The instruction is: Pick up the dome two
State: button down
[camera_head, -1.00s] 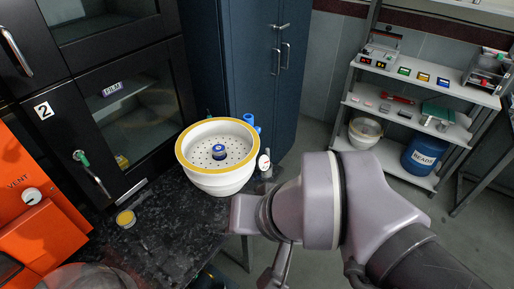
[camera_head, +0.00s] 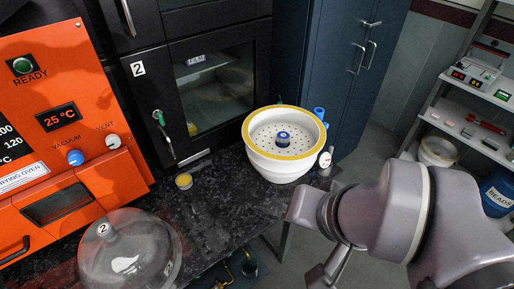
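The dome two (camera_head: 130,252) is a clear glass dome with a knob marked "2" on top. It stands on the dark speckled counter at the lower left, in front of the orange oven. Its lower edge is cut off by the frame. My arm is at the lower right, well away from the dome. A part of my gripper (camera_head: 328,268) shows below the wrist, beside the counter's right side. Its fingertips are not clear, so I cannot tell whether it is open or shut.
Shelves (camera_head: 455,118) are at the right.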

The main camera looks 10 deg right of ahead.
aim_at(127, 248)
jog(key=u, duration=1.8)
jog(key=i+u, duration=0.7)
jog(key=u, duration=0.2)
